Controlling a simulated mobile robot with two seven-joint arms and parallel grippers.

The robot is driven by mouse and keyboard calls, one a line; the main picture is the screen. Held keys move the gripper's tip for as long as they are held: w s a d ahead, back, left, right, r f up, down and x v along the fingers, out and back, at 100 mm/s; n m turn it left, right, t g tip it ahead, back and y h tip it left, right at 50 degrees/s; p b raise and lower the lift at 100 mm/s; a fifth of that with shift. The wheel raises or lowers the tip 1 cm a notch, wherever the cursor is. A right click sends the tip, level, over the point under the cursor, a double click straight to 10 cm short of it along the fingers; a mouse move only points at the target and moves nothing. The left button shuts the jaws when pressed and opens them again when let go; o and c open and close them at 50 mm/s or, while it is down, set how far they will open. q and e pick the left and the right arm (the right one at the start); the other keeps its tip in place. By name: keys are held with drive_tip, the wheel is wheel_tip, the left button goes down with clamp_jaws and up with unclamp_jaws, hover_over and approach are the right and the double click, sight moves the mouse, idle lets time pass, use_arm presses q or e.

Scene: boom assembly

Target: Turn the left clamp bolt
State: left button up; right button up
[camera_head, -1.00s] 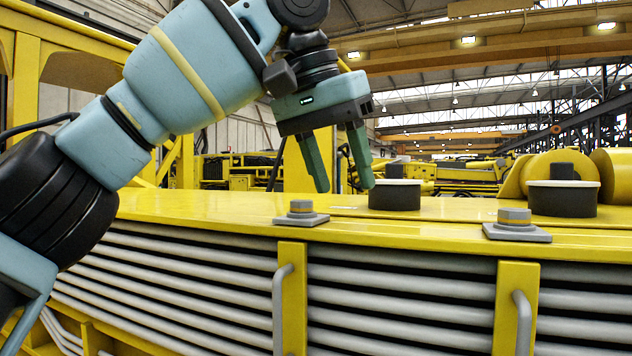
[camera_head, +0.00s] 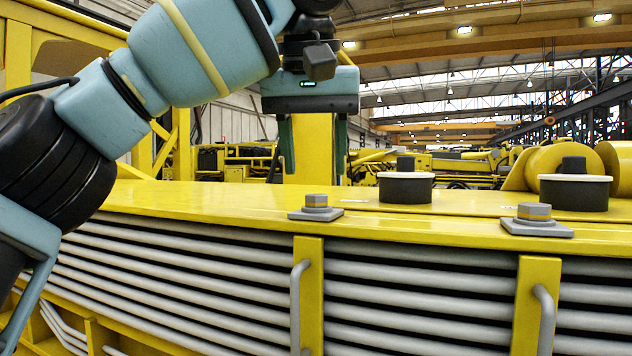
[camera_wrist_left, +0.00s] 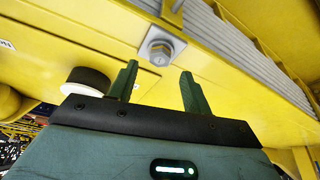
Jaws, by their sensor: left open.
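The left clamp bolt (camera_head: 316,202) is a grey hex head on a square grey plate, on the yellow top face of the boom (camera_head: 190,200). It also shows in the left wrist view (camera_wrist_left: 160,48), above and between the fingertips in the picture. My left gripper (camera_head: 314,172) is open and empty, with its two green fingers pointing down above and behind the bolt, apart from it. It also shows in the left wrist view (camera_wrist_left: 158,80). A second clamp bolt (camera_head: 535,213) sits to the right. My right gripper is not in view.
A black round cup with a white rim (camera_head: 405,188) stands behind and right of the left bolt; a similar one (camera_head: 574,192) stands farther right. Grey handles (camera_head: 298,300) and a stack of grey pipes (camera_head: 420,300) are on the front side. The top face left of the bolt is clear.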

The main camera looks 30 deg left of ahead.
sight(315, 195)
use_arm(q)
drive_tip(key=shift+x, duration=2.1)
drive_tip(key=c, duration=1)
drive_tip(key=shift+m, duration=0.4)
